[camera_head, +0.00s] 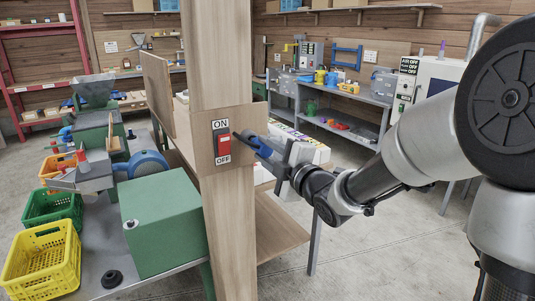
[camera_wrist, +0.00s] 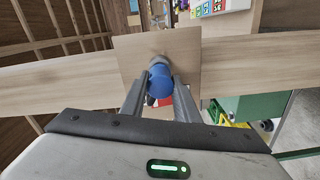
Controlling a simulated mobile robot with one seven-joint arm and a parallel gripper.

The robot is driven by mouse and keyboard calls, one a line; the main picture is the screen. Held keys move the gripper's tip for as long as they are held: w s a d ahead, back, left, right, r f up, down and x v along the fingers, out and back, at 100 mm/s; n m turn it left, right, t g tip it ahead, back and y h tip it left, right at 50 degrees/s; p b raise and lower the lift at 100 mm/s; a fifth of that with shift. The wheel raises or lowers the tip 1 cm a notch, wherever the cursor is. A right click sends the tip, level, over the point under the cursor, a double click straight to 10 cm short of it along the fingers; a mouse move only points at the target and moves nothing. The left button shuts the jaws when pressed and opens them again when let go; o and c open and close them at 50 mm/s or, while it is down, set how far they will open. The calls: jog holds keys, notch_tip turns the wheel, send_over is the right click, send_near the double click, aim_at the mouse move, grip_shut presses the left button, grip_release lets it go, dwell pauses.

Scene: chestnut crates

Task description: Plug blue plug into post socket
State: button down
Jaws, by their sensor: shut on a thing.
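The blue plug (camera_head: 261,147) is held in my gripper (camera_head: 274,155) beside the wooden post (camera_head: 224,62). In the wrist view the blue plug (camera_wrist: 160,86) sits between the two grey fingers of my gripper (camera_wrist: 161,93), facing a square wooden board (camera_wrist: 190,47) on the post. A grey-blue round part (camera_wrist: 158,62) shows between plug and board; I cannot tell whether it is the socket or the plug's front. The socket is otherwise hidden, and I cannot tell whether the plug touches or enters it.
A red ON/OFF switch (camera_head: 223,142) is on the post's front face. A green machine box (camera_head: 163,225) stands left of the post, with yellow (camera_head: 42,262) and green crates (camera_head: 52,205) farther left. A grey workbench (camera_head: 345,92) stands behind. Open floor lies at right.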

jog(key=shift+b+x, duration=0.65)
jog(key=shift+x, duration=0.5)
jog(key=c, duration=1.3)
grip_release()
